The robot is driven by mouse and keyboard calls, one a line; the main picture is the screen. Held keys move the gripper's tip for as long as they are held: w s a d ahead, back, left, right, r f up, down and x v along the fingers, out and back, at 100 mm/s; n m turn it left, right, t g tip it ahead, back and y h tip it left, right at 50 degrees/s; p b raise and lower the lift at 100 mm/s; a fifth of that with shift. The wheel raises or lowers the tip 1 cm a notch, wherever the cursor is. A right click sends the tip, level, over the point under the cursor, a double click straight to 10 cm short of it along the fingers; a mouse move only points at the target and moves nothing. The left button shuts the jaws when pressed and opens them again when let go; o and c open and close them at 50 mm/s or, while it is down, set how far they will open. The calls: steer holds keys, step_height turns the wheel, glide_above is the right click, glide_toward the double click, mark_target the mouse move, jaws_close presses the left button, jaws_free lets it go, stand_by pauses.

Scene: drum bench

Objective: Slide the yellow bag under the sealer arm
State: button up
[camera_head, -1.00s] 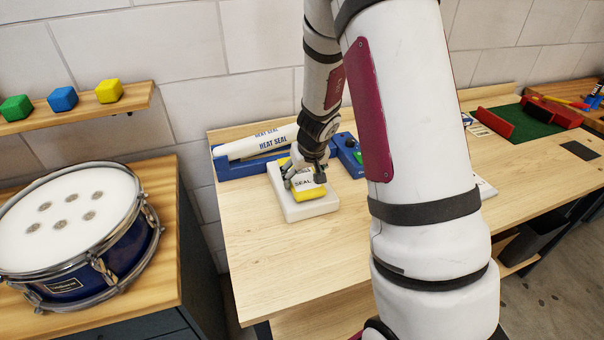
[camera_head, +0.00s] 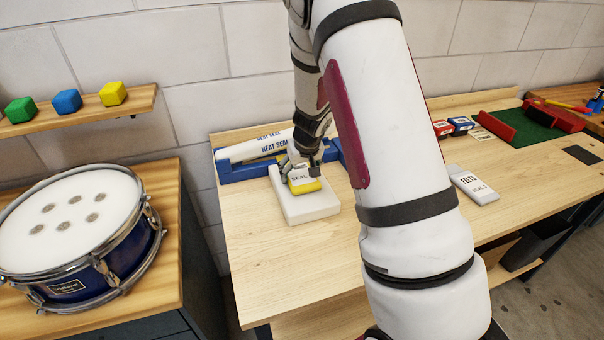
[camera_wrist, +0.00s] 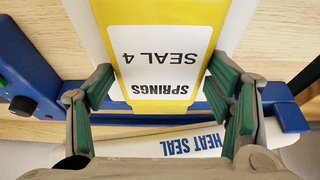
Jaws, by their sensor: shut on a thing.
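The yellow bag (camera_head: 307,187) has a white label reading "SPRINGS SEAL 4" and lies over the white block (camera_head: 309,209) in front of the sealer. My gripper (camera_head: 302,165) is shut on the bag; in the wrist view its green-padded fingers (camera_wrist: 167,100) stand on either side of the bag (camera_wrist: 180,98). The white sealer arm (camera_head: 250,147), marked "HEAT SEAL", is raised over its blue base (camera_head: 240,172). In the wrist view, the bag's lower edge is by the blue base and the sealer arm (camera_wrist: 170,145) lies just beyond it. My gripper partly hides the bag in the head view.
The wooden bench (camera_head: 275,265) is clear in front of the block. A blue drum (camera_head: 85,255) stands on the left, below a shelf with coloured blocks (camera_head: 67,101).

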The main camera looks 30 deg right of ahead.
steer(key=shift+w+d+b, duration=0.15)
steer(key=shift+w+b, duration=0.05)
steer(key=shift+w, duration=0.55)
steer(key=shift+w+d+b, duration=0.1)
steer(key=shift+w+b, duration=0.05)
steer(key=shift+w, duration=0.55)
steer(key=o, duration=1.2)
steer(key=shift+o, duration=0.2)
steer(key=shift+r, duration=0.15)
steer(key=v, duration=1.2)
